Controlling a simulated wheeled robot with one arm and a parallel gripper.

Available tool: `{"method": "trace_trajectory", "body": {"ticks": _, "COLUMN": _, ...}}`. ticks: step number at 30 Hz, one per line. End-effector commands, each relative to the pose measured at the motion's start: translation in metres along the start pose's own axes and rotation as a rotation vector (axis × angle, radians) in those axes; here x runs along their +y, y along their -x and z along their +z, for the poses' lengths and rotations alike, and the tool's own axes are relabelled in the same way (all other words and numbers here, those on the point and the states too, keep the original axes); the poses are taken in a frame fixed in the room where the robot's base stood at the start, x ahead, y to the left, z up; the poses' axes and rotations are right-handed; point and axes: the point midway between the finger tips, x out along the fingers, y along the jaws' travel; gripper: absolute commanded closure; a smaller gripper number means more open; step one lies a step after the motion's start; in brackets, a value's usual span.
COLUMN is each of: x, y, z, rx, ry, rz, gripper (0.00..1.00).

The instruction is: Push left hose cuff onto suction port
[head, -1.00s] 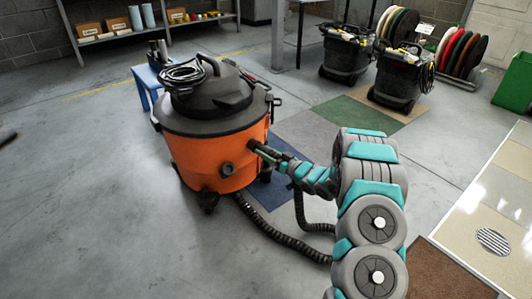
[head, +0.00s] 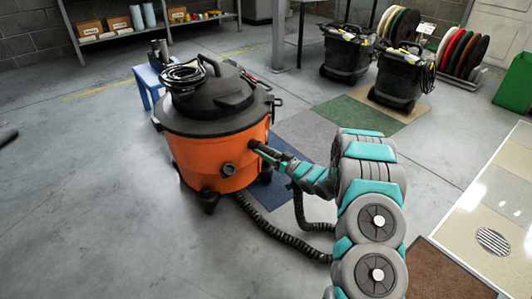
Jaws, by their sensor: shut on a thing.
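An orange wet vacuum (head: 205,155) with a black lid stands on the concrete floor left of my arm. A dark round port (head: 229,169) on its orange side is uncovered. My gripper (head: 258,148) is at the right side of the tank, shut on a black hose cuff (head: 254,145). The cuff's end meets the tank wall there; how deep it sits, and the port behind it, I cannot see. The black corrugated hose (head: 285,238) lies on the floor in front of the vacuum and passes behind my arm.
A blue stool (head: 148,79) stands behind the vacuum. Coloured mats (head: 310,133) lie on the floor behind my arm.

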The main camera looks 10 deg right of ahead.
Motion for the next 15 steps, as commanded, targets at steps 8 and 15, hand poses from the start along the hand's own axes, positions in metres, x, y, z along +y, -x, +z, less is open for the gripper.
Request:
{"method": "trace_trajectory", "body": {"ticks": 8, "x": 0.0, "y": -0.0021, "z": -0.0002, "rx": 0.0, "ry": 0.0, "rz": 0.0, "gripper": 1.0}}
{"method": "trace_trajectory", "body": {"ticks": 15, "x": -0.0001, "y": -0.0021, "z": -0.0002, "rx": 0.0, "ry": 0.0, "rz": 0.0, "gripper": 0.23}}
